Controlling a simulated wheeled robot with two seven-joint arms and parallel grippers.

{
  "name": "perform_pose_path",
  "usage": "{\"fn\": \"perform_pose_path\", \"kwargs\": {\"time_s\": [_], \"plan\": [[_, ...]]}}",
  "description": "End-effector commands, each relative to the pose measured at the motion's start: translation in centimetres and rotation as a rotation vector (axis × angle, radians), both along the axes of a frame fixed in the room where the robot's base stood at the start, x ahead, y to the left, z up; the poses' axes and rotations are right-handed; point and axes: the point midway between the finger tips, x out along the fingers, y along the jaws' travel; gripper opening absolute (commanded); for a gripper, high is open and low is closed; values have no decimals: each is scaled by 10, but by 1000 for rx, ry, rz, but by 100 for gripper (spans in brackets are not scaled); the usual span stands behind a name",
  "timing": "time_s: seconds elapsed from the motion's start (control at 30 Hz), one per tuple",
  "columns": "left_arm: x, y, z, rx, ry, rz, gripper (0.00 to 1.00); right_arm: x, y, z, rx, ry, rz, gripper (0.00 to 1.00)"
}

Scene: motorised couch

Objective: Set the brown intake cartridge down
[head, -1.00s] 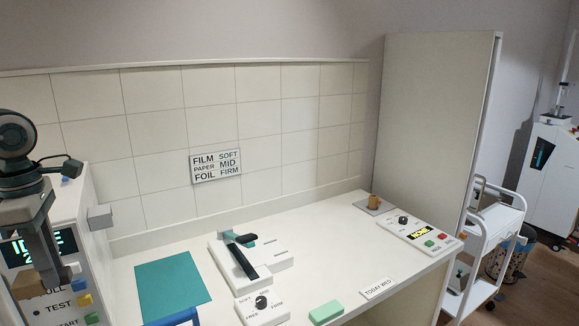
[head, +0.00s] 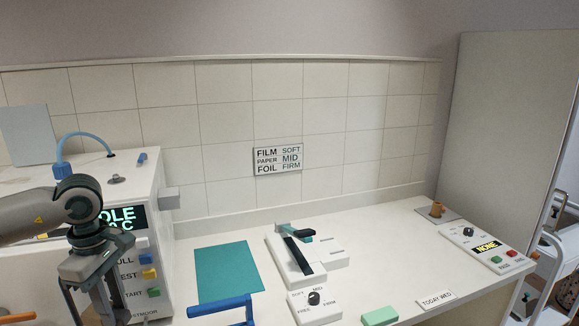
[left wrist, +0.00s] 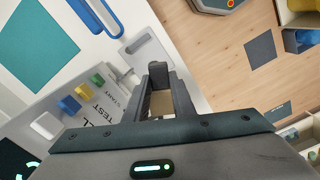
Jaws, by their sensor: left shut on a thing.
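My left gripper (head: 108,305) is at the lower left in the head view, pointing down in front of the white machine with the lit display. In the left wrist view the left gripper (left wrist: 166,98) is shut on a small brown piece (left wrist: 161,104), which I take to be the brown intake cartridge. My right gripper is not in view.
The machine (head: 150,215) has coloured buttons on its front. A teal mat (head: 226,272), a blue-handled thing (head: 220,305), a slotted press device (head: 305,258) and a green block (head: 380,316) lie on the white counter. A small orange-brown object (head: 437,209) stands on a grey pad at the far right.

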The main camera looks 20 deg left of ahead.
Motion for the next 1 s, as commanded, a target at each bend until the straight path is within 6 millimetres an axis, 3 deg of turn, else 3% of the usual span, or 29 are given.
{"fn": "perform_pose_path", "kwargs": {"time_s": [0.3,0.53,0.77,1.0], "plan": [[0,-5,-6,-1,-3,-31,1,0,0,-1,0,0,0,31],[1,-24,-33,-2,-5,-150,1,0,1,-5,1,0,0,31],[7,-65,-71,-4,-5,-376,1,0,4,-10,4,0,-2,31],[21,-126,-102,-2,-8,-699,1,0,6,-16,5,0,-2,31]]}}
